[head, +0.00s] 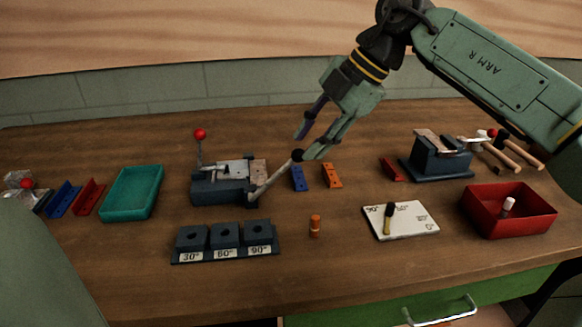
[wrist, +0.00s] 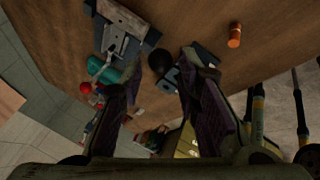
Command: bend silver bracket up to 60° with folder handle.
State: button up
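The folder (head: 222,190) is a dark blue bench tool left of centre on the table. Its handle (head: 272,182) is a pale bar angled up to the right, ending in a black knob (head: 297,155). A flat silver piece, apparently the silver bracket (head: 233,169), lies on top of the folder. The folder also shows in the wrist view (wrist: 122,30). My gripper (head: 303,146) is open at the handle's end. In the wrist view the black knob (wrist: 160,62) appears between the open fingers, near their tips; contact cannot be told.
A block stand labelled 30°, 60°, 90° (head: 226,254) is in front of the folder. A red-knobbed lever (head: 199,135) rises behind it. Blue (head: 298,178) and orange strips (head: 331,175) lie right. A teal tray (head: 131,217), red bin (head: 507,230), white board (head: 419,228) and vise (head: 437,158) stand around.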

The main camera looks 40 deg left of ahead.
aim_at(287, 168)
jog(key=x, duration=0.5)
jog(key=p+x, duration=0.1)
jog(key=x, duration=0.3)
jog(key=shift+s+a+f, duration=0.2)
jog(key=shift+s+f, duration=0.05)
jog(key=shift+s, duration=0.1)
jog(key=shift+c, duration=0.6)
grip_shut()
